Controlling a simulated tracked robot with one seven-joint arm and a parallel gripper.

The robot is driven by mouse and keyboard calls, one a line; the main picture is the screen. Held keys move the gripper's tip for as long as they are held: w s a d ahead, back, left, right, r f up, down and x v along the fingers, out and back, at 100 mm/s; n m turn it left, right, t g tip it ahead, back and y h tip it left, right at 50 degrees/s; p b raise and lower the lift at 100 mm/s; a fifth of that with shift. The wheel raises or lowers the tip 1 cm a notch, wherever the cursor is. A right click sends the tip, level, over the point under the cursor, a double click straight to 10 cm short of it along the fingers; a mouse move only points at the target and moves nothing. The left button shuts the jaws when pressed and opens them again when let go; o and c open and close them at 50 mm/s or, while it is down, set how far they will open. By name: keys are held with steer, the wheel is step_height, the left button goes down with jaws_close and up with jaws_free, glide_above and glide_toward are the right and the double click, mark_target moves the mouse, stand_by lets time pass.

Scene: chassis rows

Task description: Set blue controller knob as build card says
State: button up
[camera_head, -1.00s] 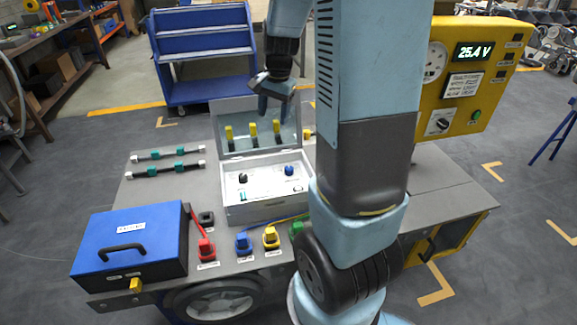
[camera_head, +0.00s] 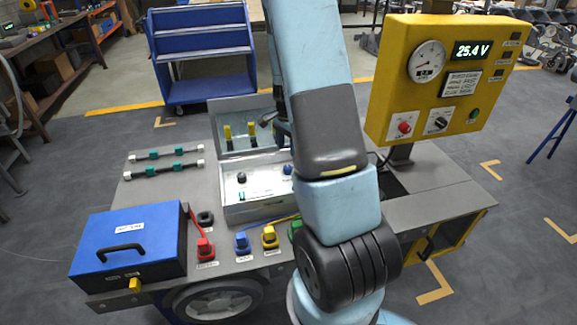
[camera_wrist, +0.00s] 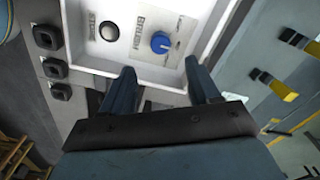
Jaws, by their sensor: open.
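The blue controller knob (camera_wrist: 160,42) sits on the white panel (camera_wrist: 132,22) of the open controller box in the wrist view, with small printed marks around it that I cannot read. In the head view the blue knob (camera_head: 287,169) shows at the edge of my arm, and the box (camera_head: 229,211) stands on the grey chassis deck. A black knob (camera_head: 241,178) is on the same panel. My gripper (camera_wrist: 163,84) is open and empty, its two fingers apart and pointing toward the blue knob without touching it. I see no build card that I can make out.
The box lid stands open at the back with yellow-handled parts (camera_head: 228,132). A blue case (camera_head: 128,240), coloured connectors (camera_head: 242,243) and cable pieces (camera_head: 167,170) lie on the deck. A yellow meter panel (camera_head: 447,78) reading 25.4 V stands at the right.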

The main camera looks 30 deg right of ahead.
mark_target(288, 167)
step_height(288, 167, down, 10)
steer(key=shift+r, duration=0.2)
stand_by(0.3)
